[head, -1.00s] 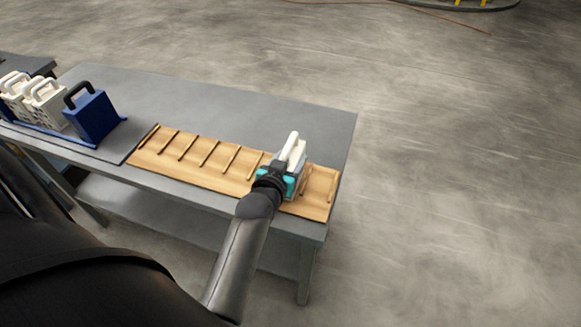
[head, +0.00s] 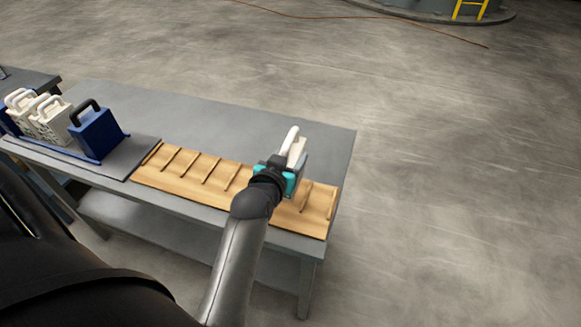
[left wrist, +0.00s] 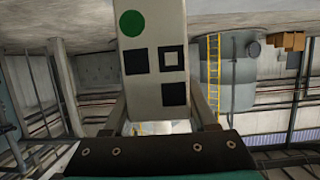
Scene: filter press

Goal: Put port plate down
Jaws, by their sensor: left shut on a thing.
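The port plate (head: 297,152) is a pale plate with a white handle on top. It is upright over the right part of the wooden rack (head: 205,177) in the head view. My left gripper (head: 279,172) is shut on it from the near side and hides its lower part, so I cannot tell whether it touches the rack. In the left wrist view the plate (left wrist: 154,60) stands between the fingers, with a green dot and dark squares on its face. My right gripper is out of view.
The rack has several thin slats and its visible slots are empty. It lies on a grey table (head: 230,118). A blue block (head: 97,133) with a dark handle and white plates (head: 50,122) stand at the left. The table behind the rack is clear.

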